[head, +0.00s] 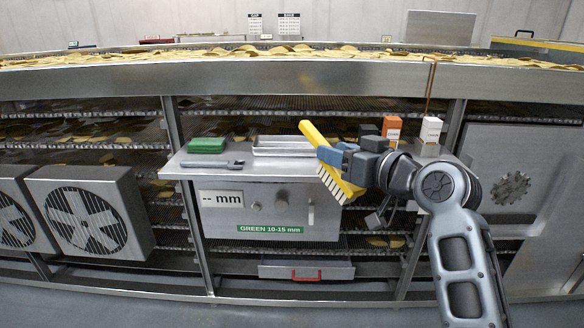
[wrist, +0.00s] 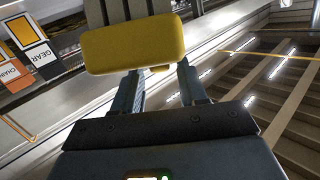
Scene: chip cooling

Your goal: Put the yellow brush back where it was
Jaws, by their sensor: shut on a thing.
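The yellow brush (head: 345,182) is held in my gripper (head: 330,154), in front of the metal shelf. Its yellow handle (head: 312,132) points up and left, and its pale bristles (head: 330,183) face down and left. My gripper is shut on the brush. In the wrist view a yellow block of the brush (wrist: 135,44) is just beyond my two fingers (wrist: 160,88). The brush appears held clear of the shelf; its exact distance cannot be told.
The metal shelf (head: 180,172) holds a green block (head: 207,145), a grey tool (head: 212,164), a shallow metal tray (head: 285,152), an orange box (head: 392,127) and a white box (head: 431,129). A long conveyor (head: 250,77) bears chips behind. A fan (head: 90,212) stands left, and a red-handled drawer (head: 305,271) is below.

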